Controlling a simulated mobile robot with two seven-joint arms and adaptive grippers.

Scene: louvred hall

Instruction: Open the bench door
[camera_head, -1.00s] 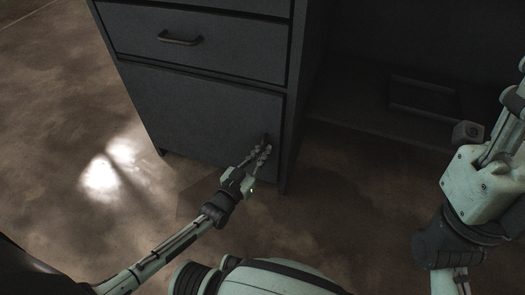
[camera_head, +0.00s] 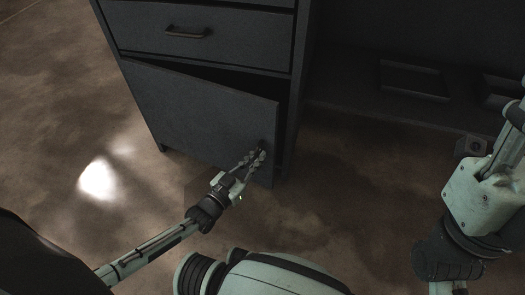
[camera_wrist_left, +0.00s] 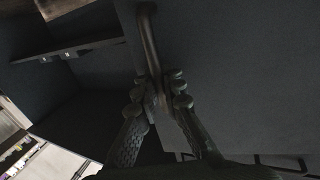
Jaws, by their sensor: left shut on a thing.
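The bench door (camera_head: 190,112) is a dark grey panel below the drawers. It stands ajar, with a dark gap along its top and right side; its right edge is swung out. The door handle (camera_wrist_left: 148,40) is a dark bar, mostly hidden by my fingers in the head view. My left gripper (camera_head: 257,156) is at the door's right side, shut on the handle. The left wrist view shows both fingers (camera_wrist_left: 166,95) closed around the bar's end. My right arm shows at the right edge; its gripper is not clearly visible.
A closed drawer (camera_head: 215,45) with a bar handle (camera_head: 188,33) sits above the door. A dark lower shelf (camera_head: 370,118) runs to the right and holds a flat tray-like object (camera_head: 413,80). Brown floor (camera_head: 60,110) is open to the left and in front.

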